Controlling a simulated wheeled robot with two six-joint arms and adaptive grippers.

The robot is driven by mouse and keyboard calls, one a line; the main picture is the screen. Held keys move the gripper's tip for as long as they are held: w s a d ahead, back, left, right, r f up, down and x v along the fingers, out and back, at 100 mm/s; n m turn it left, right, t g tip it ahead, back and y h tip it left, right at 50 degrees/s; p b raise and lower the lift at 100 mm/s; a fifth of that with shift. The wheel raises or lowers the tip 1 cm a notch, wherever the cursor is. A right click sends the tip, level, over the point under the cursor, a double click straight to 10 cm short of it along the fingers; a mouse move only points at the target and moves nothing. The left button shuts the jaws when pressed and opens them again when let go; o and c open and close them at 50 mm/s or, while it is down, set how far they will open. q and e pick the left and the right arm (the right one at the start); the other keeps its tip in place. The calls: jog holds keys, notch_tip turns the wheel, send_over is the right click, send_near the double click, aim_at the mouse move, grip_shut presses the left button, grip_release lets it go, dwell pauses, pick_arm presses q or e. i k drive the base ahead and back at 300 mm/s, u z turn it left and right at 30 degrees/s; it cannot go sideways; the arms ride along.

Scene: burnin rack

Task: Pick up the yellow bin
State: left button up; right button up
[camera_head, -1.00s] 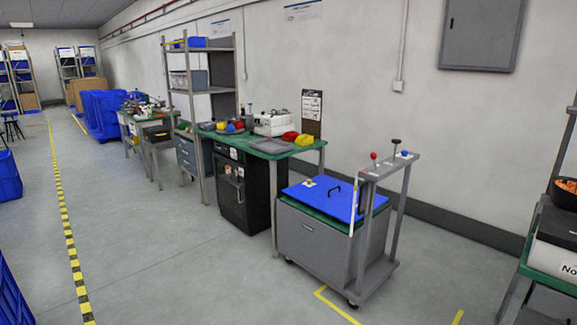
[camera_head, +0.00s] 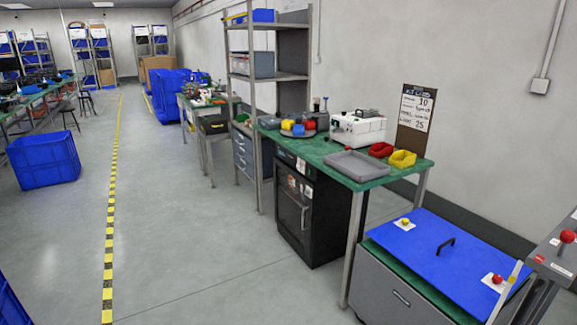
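A small yellow bin (camera_head: 402,159) sits on the green-topped workbench (camera_head: 352,181), near its right end. A red bin (camera_head: 381,149) stands just behind and to its left. A grey tray (camera_head: 356,165) lies in front and to the left. The yellow bin looks upright and is not covered by anything. Neither of my grippers is in view.
A cart with a blue lid (camera_head: 447,255) stands in front of the bench at lower right. A black cabinet (camera_head: 307,205) is under the bench. A grey shelf rack (camera_head: 269,75) is at its left. The floor left of the bench is clear up to a blue crate (camera_head: 44,159).

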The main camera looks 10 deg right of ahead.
aim_at(401, 159)
jog(key=z, duration=0.1)
jog(key=i, duration=1.3)
jog(key=z, duration=0.95)
jog(key=i, duration=1.05)
jog(key=z, duration=0.75)
